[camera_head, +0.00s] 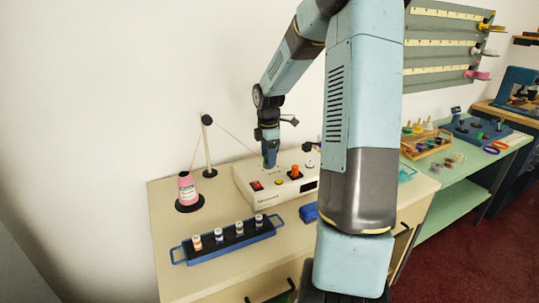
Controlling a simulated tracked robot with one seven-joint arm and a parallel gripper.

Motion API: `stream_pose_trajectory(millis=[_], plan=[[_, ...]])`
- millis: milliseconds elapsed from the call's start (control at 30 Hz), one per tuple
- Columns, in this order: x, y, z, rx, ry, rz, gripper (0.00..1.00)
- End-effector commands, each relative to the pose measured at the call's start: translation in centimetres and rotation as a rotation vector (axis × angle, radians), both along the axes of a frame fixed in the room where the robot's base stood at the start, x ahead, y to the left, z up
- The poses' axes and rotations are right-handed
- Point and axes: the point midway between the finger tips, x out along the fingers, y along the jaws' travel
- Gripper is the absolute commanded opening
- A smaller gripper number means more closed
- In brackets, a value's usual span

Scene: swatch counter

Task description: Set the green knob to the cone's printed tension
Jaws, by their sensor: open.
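The pink cone (186,187) stands upright on a black round base at the left of the counter. It has a pale label, and the print is too small to read. A cream winder box (262,199) stands at the back of the counter, with a red switch, a small yellow part and an orange part (295,170) on it. I cannot make out a green knob on it; my arm hides its right part. My gripper (269,164) points down over the box's back left part. Its fingers are small and dark here, open, with nothing seen between them.
A thread runs from the cone over a thin post (208,145) toward the box. A blue tray (222,243) with several small spools lies in front. A blue object (309,213) lies near my arm. A green bench (447,184) with small parts stands at right.

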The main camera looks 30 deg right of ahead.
Motion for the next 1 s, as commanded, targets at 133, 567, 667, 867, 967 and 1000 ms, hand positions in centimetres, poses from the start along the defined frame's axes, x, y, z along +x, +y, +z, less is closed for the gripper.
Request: stream_pose_trajectory(millis=[133,567,667,867,967,1000], plan=[[0.0,0.02,0.02,0.0,0.0,0.0,0.54],[0.04,0.07,0.04,0.0,-0.001,0.001,0.13],[0.05,0.07,0.04,0.0,-0.001,0.001,0.03],[0.07,-0.09,0.06,-0.001,-0.002,-0.001,0.03],[0.08,-0.02,0.07,-0.001,-0.002,-0.003,0.03],[0.08,0.0,0.07,-0.001,-0.002,-0.004,0.03]])
